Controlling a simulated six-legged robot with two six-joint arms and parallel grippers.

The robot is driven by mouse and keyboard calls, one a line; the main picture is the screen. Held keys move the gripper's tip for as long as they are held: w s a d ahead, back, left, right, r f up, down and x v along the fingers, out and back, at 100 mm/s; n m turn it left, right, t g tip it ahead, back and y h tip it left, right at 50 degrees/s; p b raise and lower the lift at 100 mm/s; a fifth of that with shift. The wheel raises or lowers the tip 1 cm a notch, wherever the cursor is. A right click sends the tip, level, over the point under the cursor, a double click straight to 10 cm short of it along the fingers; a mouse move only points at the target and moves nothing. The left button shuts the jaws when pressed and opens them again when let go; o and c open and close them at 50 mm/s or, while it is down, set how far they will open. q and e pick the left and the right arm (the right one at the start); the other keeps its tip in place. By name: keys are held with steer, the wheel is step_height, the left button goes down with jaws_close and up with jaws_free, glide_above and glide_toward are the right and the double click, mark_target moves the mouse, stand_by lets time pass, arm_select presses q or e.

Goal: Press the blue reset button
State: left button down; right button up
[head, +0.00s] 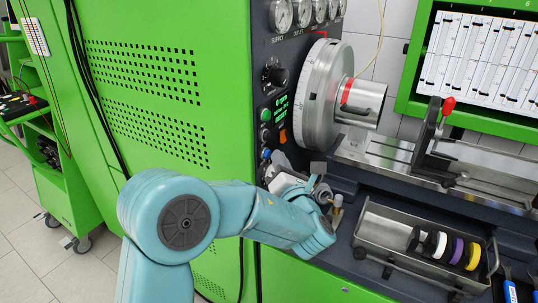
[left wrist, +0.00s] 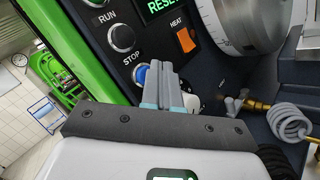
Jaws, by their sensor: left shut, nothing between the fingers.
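The blue reset button (head: 266,153) is the lowest in the column of round buttons on the dark panel. It also shows in the left wrist view (left wrist: 140,75), partly hidden by my fingers. My left gripper (head: 277,158) is shut and empty. In the left wrist view its grey fingers (left wrist: 161,68) point at the panel, with the tips beside and overlapping the button's right edge. I cannot tell whether they touch it. My right gripper is in neither view.
The STOP button (left wrist: 122,38) sits just above, and an orange HEAT switch (left wrist: 186,40) is to the right. The large round metal chuck (head: 318,95) juts out nearby. A coiled grey hose (left wrist: 290,122) with brass fittings and a metal tray (head: 400,229) of coloured rings are on the right.

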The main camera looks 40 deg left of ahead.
arm_select(q)
steer(key=shift+a, duration=0.5)
stand_by(0.3)
steer(key=shift+d, duration=0.95)
steer(key=d, duration=0.5)
steer(key=shift+w, duration=0.35)
stand_by(0.7)
